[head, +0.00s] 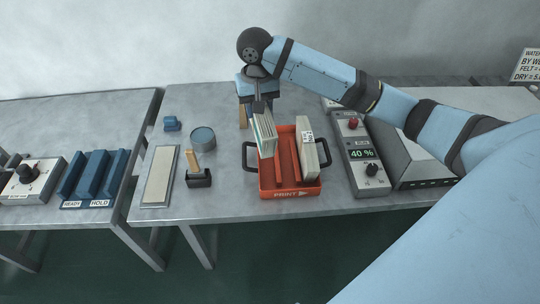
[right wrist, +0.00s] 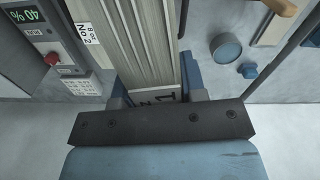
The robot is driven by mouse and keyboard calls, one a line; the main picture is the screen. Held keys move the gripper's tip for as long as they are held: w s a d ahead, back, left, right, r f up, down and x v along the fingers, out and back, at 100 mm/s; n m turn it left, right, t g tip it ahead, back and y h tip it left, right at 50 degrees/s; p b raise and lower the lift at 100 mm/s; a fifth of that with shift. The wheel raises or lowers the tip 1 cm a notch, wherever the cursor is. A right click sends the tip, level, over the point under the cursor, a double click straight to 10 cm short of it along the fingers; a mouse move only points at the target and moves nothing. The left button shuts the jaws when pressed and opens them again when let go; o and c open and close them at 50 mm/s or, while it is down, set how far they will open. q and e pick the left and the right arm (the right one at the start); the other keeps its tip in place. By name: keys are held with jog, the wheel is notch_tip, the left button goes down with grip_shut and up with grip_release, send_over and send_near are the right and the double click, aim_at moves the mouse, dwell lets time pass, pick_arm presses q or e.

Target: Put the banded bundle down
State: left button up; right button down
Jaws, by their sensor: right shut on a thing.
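My right gripper (head: 259,103) reaches in from the right and points down, shut on a pale bundle of sheets (head: 264,134) with a green edge. The bundle hangs tilted over the left part of the orange tray (head: 290,195) marked PRINT. I cannot tell whether its lower end touches the tray. In the right wrist view the pale layered bundle (right wrist: 150,45) runs up from between the blue fingers (right wrist: 152,97). A second pale bundle (head: 307,150) with a white label stands in the tray's right part. My left gripper is not in view.
Right of the tray are a control panel (head: 362,158) reading 40 % and a grey sloped housing (head: 402,155). To the left are a blue round tub (head: 203,138), a black holder (head: 199,179) and a pale pad (head: 160,176). A blue READY/HOLD rack (head: 95,176) is on the left table.

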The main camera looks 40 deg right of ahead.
jog(key=w+d+m, duration=0.2)
jog(key=w+d, duration=0.1)
jog(key=d, duration=0.1)
jog(key=shift+d+f+b, duration=0.1)
jog(key=shift+f+b, duration=0.55)
jog(key=shift+f, duration=8.65)
jog(key=c, duration=0.7)
grip_release()
jog(key=shift+f, duration=0.15)
notch_tip(320, 180, up, 12)
jog(key=shift+r, duration=0.15)
